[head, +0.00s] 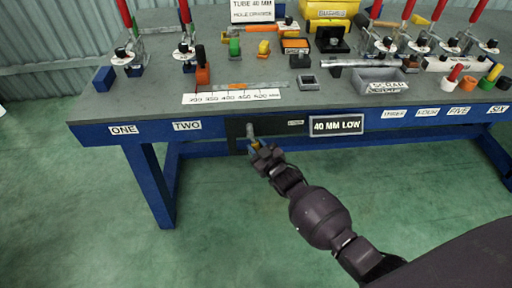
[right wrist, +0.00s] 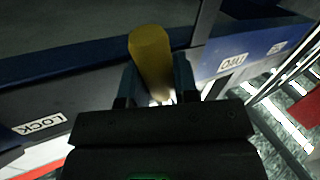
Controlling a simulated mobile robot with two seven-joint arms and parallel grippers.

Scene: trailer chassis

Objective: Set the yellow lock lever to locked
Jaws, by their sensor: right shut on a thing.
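The yellow lock lever (right wrist: 150,55) stands between the two fingers of my right gripper (right wrist: 157,82) in the right wrist view, its rounded end showing beyond them. In the head view my right gripper (head: 260,150) is at the table's front edge, shut on the lever. There the gripper hides most of the lever, and a grey fitting (head: 250,131) shows just above it. A LOCK label (right wrist: 40,123) lies to the left of the lever in the wrist view, apart from it. My left gripper is not in view.
The blue-edged workbench (head: 215,132) carries clamps with red handles, coloured blocks and a scale strip (head: 232,97). A "40 MM LOW" sign (head: 336,125) is on the front edge, right of my gripper. The green floor (head: 230,215) before the bench is clear.

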